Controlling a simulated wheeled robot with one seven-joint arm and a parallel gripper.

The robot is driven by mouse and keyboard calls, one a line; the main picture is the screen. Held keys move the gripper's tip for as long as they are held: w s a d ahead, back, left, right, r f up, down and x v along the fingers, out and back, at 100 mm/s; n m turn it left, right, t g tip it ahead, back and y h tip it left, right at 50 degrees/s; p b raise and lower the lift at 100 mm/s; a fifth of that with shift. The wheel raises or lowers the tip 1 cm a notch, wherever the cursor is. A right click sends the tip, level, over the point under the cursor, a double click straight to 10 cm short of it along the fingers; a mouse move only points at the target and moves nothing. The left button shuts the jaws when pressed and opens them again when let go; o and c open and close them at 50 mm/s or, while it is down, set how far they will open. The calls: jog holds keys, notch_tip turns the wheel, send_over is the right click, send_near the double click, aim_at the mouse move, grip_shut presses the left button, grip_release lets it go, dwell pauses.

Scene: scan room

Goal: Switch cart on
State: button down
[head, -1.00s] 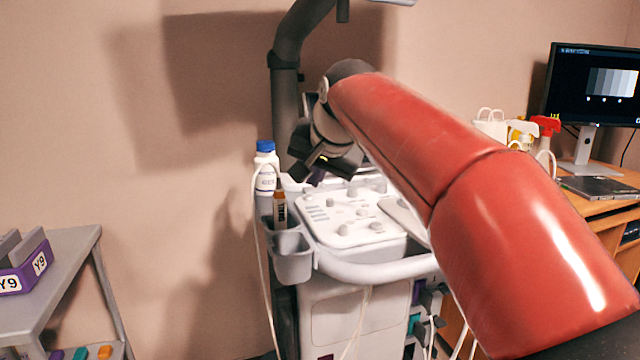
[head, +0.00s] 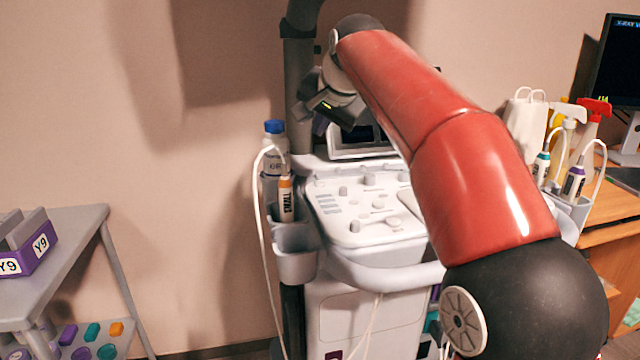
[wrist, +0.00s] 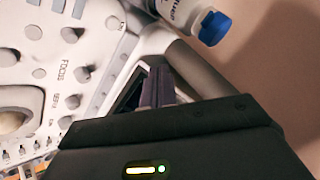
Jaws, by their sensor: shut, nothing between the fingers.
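The cart (head: 365,300) is a white ultrasound-style unit with a sloped control panel (head: 355,222) of knobs and buttons, a front handle and a dark screen (head: 368,140) behind. No power switch can be made out. My gripper (head: 320,126) is above the panel's back left corner, beside the cart's dark column and left of the screen. In the wrist view its fingers (wrist: 158,86) are shut and empty. They point towards the back edge of the panel (wrist: 50,60), near a blue-capped bottle (wrist: 208,25). I cannot tell whether they touch anything.
The blue-capped bottle (head: 273,150) and an orange-topped tube (head: 286,200) stand in holders at the cart's left. A grey trolley (head: 75,250) with a Y9 box is far left. A wooden desk (head: 590,235) stands right. My red arm crosses above the cart's right side.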

jog(key=b, duration=0.7)
send_over(321, 188)
notch_tip(321, 188, down, 7)
jog(key=shift+f, duration=0.2)
jog(key=shift+f+b, duration=0.4)
jog(key=shift+f, duration=0.15)
jog(key=shift+f, duration=0.1)
dwell(0.9)
jog(key=shift+f, duration=0.3)
jog(key=shift+f+b, duration=0.45)
dwell(0.7)
jog(key=shift+r, duration=0.1)
jog(key=shift+r+p, duration=0.75)
jog(key=shift+p, duration=0.25)
